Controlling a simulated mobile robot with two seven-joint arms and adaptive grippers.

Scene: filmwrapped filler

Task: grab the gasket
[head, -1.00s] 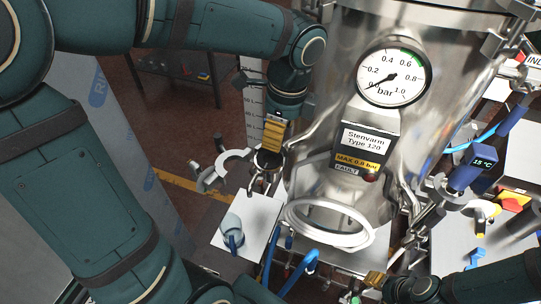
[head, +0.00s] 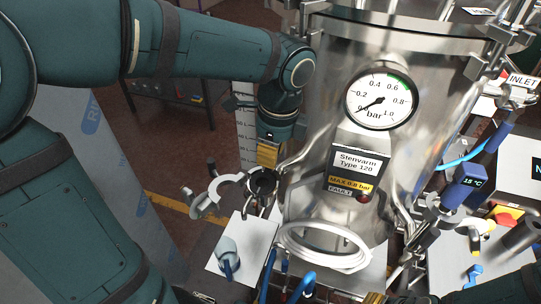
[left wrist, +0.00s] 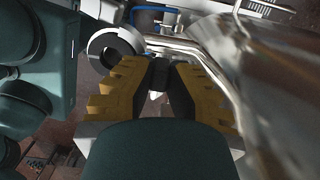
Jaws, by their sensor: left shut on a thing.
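My left gripper (head: 267,155) points down beside the steel vessel, its yellow fingers close together. In the left wrist view the fingers (left wrist: 157,82) converge on a small dark piece (left wrist: 158,74), which looks like the gasket. In the head view a black round ring, seemingly the gasket (head: 262,182), shows just below the fingertips at a pipe end. The contact itself is partly hidden. A yellow sliver of my right gripper (head: 373,298) shows at the bottom edge.
The steel vessel (head: 325,95) with a pressure gauge (head: 381,98) stands close on the right. A pale ring (head: 325,250) is at its lower front. A white board with a blue-handled part (head: 228,255) lies below the clamp. Bent pipes run close to the fingers.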

